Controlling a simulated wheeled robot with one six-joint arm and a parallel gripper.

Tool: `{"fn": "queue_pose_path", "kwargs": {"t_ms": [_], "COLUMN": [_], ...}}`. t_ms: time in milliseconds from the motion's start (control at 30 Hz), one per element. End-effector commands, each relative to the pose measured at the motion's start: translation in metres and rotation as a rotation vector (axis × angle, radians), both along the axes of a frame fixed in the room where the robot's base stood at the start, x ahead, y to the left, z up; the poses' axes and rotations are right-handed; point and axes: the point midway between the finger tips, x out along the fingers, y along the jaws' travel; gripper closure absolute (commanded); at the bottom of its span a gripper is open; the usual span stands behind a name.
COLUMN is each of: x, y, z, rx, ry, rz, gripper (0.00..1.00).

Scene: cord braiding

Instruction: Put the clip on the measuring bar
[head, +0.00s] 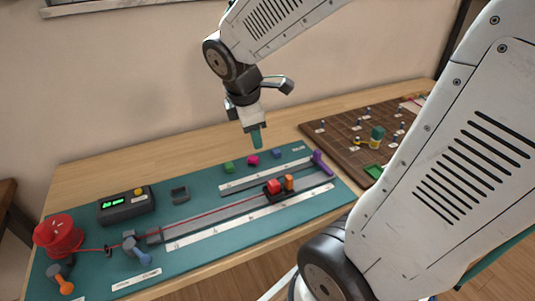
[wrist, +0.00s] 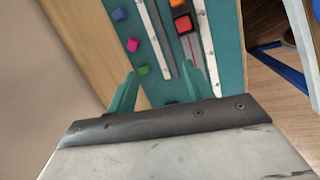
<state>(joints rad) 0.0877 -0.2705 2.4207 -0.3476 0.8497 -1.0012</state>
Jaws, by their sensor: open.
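In the wrist view the green (wrist: 143,70), magenta (wrist: 132,45) and blue (wrist: 118,14) ones run up the left side. A pale graduated bar (head: 265,177), probably the measuring bar, lies just in front of them, with a purple piece (head: 321,163) at its right end. My gripper (head: 257,139) is open and empty, above the mat behind the blocks.
A red block (head: 274,187) and an orange piece (head: 289,182) sit on a dark rail with a red cord. A longer white scale (head: 235,223) lies in front. A red spool (head: 58,235) and a display box (head: 126,206) stand left. A brown pegboard (head: 345,135) lies right.

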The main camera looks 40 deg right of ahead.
Motion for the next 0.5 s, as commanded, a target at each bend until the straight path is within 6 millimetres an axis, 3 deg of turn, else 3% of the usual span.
{"fn": "queue_pose_path", "kwargs": {"t_ms": [100,300,500], "x": [-0.05,-0.118,-0.149], "y": [0.026,0.062,0.08], "z": [0.027,0.046,0.05], "rx": [0.124,0.306,0.383], "ry": [-0.088,-0.136,-0.129], "rz": [-0.363,-0.855,-1.077], "gripper": [0.49,0.49,0.49]}}
